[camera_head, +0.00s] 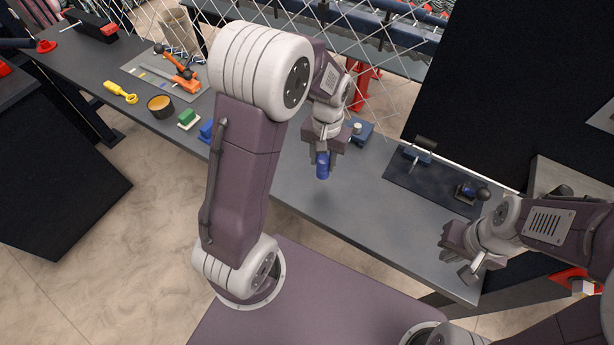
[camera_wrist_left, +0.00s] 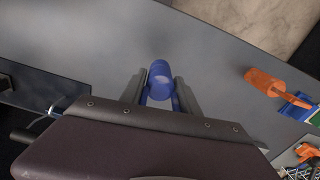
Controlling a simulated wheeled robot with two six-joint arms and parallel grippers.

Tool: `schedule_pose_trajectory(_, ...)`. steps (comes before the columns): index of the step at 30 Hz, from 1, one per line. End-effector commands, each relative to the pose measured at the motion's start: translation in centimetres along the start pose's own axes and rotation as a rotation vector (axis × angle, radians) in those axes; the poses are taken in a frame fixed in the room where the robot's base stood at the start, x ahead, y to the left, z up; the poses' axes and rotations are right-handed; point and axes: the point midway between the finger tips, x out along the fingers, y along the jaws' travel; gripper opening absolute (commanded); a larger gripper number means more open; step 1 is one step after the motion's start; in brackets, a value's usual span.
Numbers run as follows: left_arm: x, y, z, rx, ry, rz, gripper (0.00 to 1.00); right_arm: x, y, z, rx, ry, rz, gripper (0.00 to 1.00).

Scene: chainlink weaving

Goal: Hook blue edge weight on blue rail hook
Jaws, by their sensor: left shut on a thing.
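The blue edge weight (camera_head: 322,168) is a small blue cylinder. My left gripper (camera_head: 324,152) is shut on it and holds it upright above the grey bench, apart from the surface. In the left wrist view the weight (camera_wrist_left: 160,82) sits between the two dark fingers. My right gripper (camera_head: 462,258) is at the right over the bench's front edge, its fingers apart with nothing seen between them. I cannot make out a blue rail hook for certain; a dark blue rail (camera_head: 400,36) runs behind the mesh.
Wire mesh (camera_head: 262,32) hangs behind the bench. A green block (camera_head: 188,118), a blue block (camera_head: 207,130), a round tin (camera_head: 161,106) and a yellow tool (camera_head: 120,92) lie left. A dark mat (camera_head: 420,186) with tools lies right.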

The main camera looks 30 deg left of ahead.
Motion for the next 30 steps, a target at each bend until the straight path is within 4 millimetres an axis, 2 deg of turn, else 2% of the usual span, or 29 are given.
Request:
schedule_pose_trajectory(1, -1.4, 0.6, -1.1, 0.007, 0.004, 0.000, 0.00, -0.7, 0.0, -0.1, 0.000, 0.000, 0.000, 0.00)
schedule_pose_trajectory(3, -2.9, 1.5, -2.4, 0.020, 0.004, 0.001, 0.00, -1.3, 0.0, -0.1, 0.000, 0.000, 0.000, 0.00)
schedule_pose_trajectory(6, -4.5, 2.8, -4.1, 0.047, 0.003, 0.000, 0.00, -2.0, 0.0, -0.2, 0.000, 0.000, 0.000, 0.00)
schedule_pose_trajectory(11, -5.2, 4.3, -4.7, 0.084, -0.002, 0.000, 0.00, -2.7, -0.1, -0.3, 0.000, 0.000, 0.000, 0.00)
schedule_pose_trajectory(18, -4.9, 4.3, -4.6, 0.085, -0.001, 0.000, 0.00, -2.5, -0.1, -0.3, 0.000, 0.000, 0.000, 0.00)
schedule_pose_trajectory(20, -4.7, 4.0, -4.3, 0.084, -0.003, 0.000, 0.00, -2.6, -0.1, -0.3, 0.000, 0.000, 0.000, 0.00)
schedule_pose_trajectory(23, -3.7, 2.4, -3.1, 0.081, -0.006, 0.000, 0.00, -2.9, -0.1, -0.3, 0.000, 0.000, 0.000, 0.00)
schedule_pose_trajectory(30, 0.2, -2.8, 0.9, 0.078, -0.007, 0.000, 0.00, -4.0, -0.1, -0.4, 0.000, 0.000, 0.000, 0.00)
